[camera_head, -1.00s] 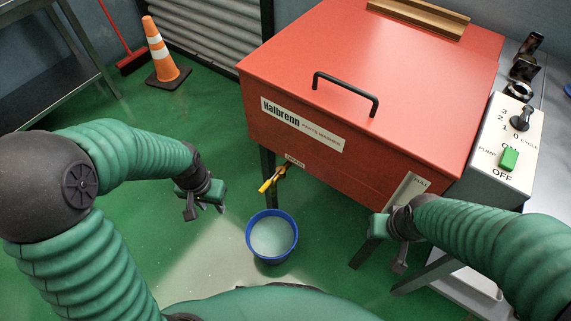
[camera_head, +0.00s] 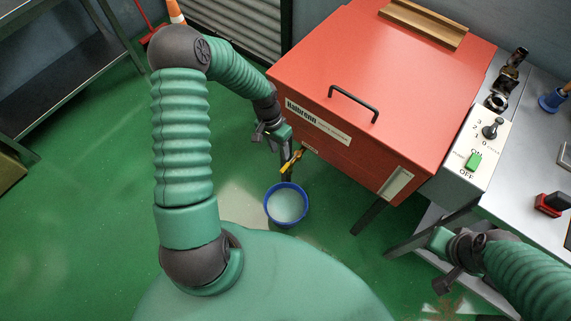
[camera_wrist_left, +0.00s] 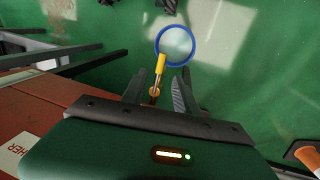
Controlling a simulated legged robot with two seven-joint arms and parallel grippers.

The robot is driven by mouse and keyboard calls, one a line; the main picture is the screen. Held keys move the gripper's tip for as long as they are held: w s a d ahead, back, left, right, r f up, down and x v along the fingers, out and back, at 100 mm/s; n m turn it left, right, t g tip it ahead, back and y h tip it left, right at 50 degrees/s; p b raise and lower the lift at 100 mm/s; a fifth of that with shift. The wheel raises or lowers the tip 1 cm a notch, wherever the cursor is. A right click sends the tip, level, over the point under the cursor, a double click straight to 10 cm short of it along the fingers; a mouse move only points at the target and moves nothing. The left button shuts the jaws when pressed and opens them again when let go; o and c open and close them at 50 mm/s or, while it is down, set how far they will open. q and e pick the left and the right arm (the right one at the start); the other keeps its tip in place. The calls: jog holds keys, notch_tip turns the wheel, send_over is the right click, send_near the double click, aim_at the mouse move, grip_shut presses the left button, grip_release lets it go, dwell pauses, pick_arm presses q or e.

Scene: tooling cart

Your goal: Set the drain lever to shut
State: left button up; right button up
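The drain lever (camera_head: 291,161) has a yellow handle and sticks out under the front of the red parts washer (camera_head: 400,80), above a blue bucket (camera_head: 287,204) of pale liquid. In the left wrist view the yellow handle (camera_wrist_left: 160,63) points toward the bucket (camera_wrist_left: 175,45). My left gripper (camera_head: 284,148) is beside the lever at the washer's front. In the left wrist view its fingers (camera_wrist_left: 164,85) are apart, with the lever's base between or just beyond them; contact cannot be told. My right gripper (camera_head: 436,262) is at the lower right, away from the lever; its fingers are not clear.
A control box (camera_head: 477,155) with a green pump switch stands right of the washer, beside a grey bench (camera_head: 525,190) with tools. A dark metal table (camera_head: 60,70) stands at the left.

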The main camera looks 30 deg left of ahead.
aim_at(284, 167)
pick_arm(q)
jog(key=f, duration=0.3)
jog(key=d+f+b, duration=0.1)
jog(key=f, duration=0.5)
jog(key=shift+s+d, duration=0.1)
jog(key=shift+d, duration=0.15)
jog(key=shift+r, duration=0.1)
jog(key=shift+c, duration=0.5)
grip_shut()
jog(key=shift+a, duration=0.1)
